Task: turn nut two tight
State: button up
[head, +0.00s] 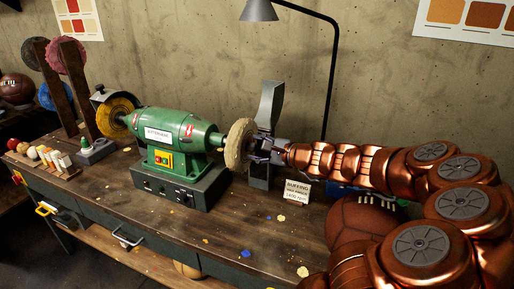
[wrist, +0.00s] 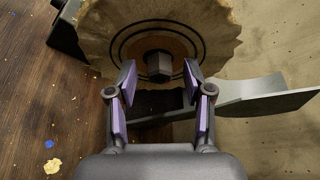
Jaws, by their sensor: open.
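In the wrist view a dark hex nut (wrist: 159,66) sits at the middle of a cream buffing wheel (wrist: 210,25), over an orange-brown disc. My gripper (wrist: 160,80) is open, with its fingertips just short of the nut on its left and right sides. No contact is visible. In the head view the cream wheel (head: 238,143) is on the right end of the green buffing machine (head: 172,135). My gripper (head: 277,150) is at the wheel's right face there and hides the nut. A yellow wheel (head: 114,115) is on the machine's left end.
A grey curved guard (head: 269,105) stands behind my gripper; its plate (wrist: 262,97) passes close behind the right finger in the wrist view. A small sign (head: 297,191) and a brown leather ball (head: 358,225) are near my arm. A lamp (head: 334,70) rises behind. The front bench top is mostly clear.

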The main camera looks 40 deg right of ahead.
grip_shut()
dwell(0.5)
